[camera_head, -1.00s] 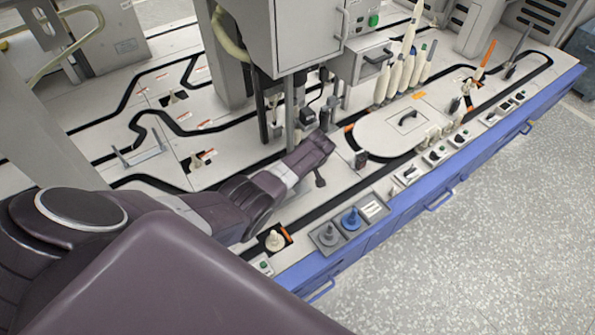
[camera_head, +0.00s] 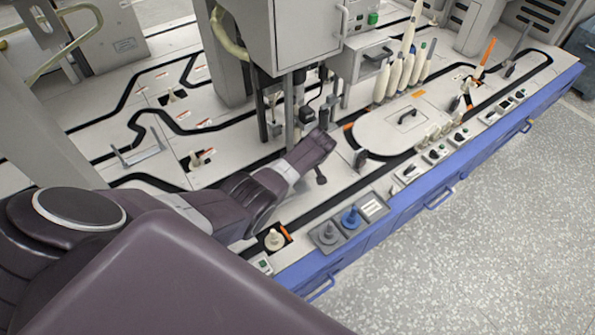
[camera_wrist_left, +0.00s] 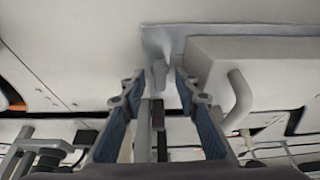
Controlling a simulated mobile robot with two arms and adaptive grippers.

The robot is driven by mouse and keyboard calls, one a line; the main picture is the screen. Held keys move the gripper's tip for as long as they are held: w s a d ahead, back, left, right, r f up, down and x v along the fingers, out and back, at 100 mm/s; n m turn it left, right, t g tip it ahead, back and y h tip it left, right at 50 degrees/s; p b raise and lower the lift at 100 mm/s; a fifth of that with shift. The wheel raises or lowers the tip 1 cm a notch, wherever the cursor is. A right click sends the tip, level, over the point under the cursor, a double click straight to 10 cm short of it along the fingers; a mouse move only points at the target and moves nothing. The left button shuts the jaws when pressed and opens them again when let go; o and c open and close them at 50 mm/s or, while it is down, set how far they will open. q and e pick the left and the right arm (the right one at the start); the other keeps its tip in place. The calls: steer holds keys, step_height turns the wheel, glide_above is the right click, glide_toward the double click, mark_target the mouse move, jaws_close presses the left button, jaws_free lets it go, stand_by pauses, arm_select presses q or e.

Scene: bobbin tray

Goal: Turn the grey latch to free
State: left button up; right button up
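The grey latch (camera_wrist_left: 158,72) is in the left wrist view, a small knob on a grey plate under a pale cabinet surface. My left gripper (camera_wrist_left: 159,84) is open, with one blue-grey finger on each side of the latch. Gaps show between the latch and the fingers, and it is not held. In the head view my left arm reaches from the lower left to below the grey cabinet (camera_head: 290,35); the latch cannot be made out there. My right gripper is in neither view.
A box with a curved handle (camera_wrist_left: 238,98) sits close to the right finger. In the head view, a drawer box (camera_head: 362,62) juts from the cabinet, and several white bobbins (camera_head: 395,75) stand to its right. Dark posts stand beside my wrist.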

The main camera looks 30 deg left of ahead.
arm_select(q)
steer(key=shift+r, duration=0.15)
steer(key=v, duration=1.1)
steer(key=shift+d+r, duration=0.2)
steer(key=shift+r, duration=0.15)
steer(key=shift+s, duration=0.1)
